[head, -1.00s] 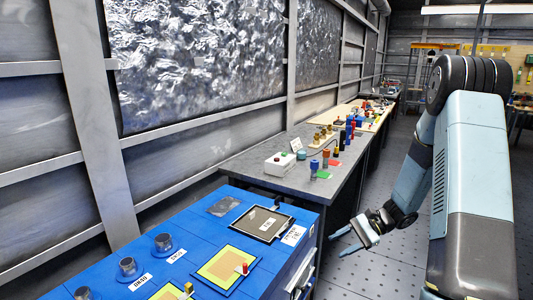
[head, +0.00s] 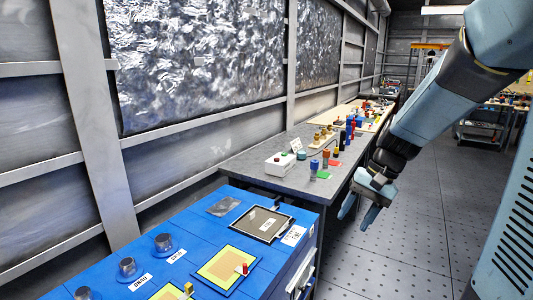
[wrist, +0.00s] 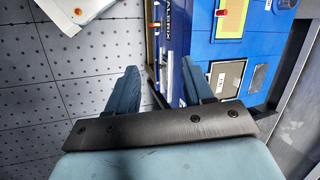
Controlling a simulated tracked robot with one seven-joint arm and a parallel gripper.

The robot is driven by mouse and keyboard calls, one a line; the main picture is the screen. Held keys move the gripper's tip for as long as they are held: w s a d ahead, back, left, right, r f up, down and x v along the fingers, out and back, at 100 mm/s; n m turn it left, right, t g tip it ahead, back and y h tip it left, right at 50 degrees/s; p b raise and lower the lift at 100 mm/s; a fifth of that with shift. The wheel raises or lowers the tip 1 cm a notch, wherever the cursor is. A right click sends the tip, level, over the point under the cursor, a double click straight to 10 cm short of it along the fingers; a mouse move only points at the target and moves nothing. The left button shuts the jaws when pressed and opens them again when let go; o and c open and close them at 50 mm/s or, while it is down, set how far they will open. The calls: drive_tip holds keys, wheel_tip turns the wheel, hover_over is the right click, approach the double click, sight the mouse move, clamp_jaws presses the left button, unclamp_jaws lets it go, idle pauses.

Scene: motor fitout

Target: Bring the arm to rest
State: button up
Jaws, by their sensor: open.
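My gripper (head: 358,211) hangs over the open floor to the right of the blue bench and the grey workbench in the head view. Its two fingers stand apart with nothing between them. In the wrist view, my gripper (wrist: 158,88) shows both blue fingers spread, with floor and the blue bench's side beyond them. My arm comes down from the upper right of the head view.
The blue bench (head: 213,267) holds a framed dark panel (head: 262,224), yellow plates and round knobs. The grey workbench (head: 255,158) carries a button box (head: 280,163) and several coloured pegs. The perforated floor (head: 400,265) on the right is clear.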

drive_tip(key=s+d+r+n+t+h, duration=0.2)
drive_tip(key=s+r+n+t+h, duration=0.2)
drive_tip(key=s+r, duration=0.6)
drive_tip(key=shift+s+r+t+h, duration=0.3)
drive_tip(key=shift+s+t, duration=0.7)
drive_tip(key=shift+s, duration=0.4)
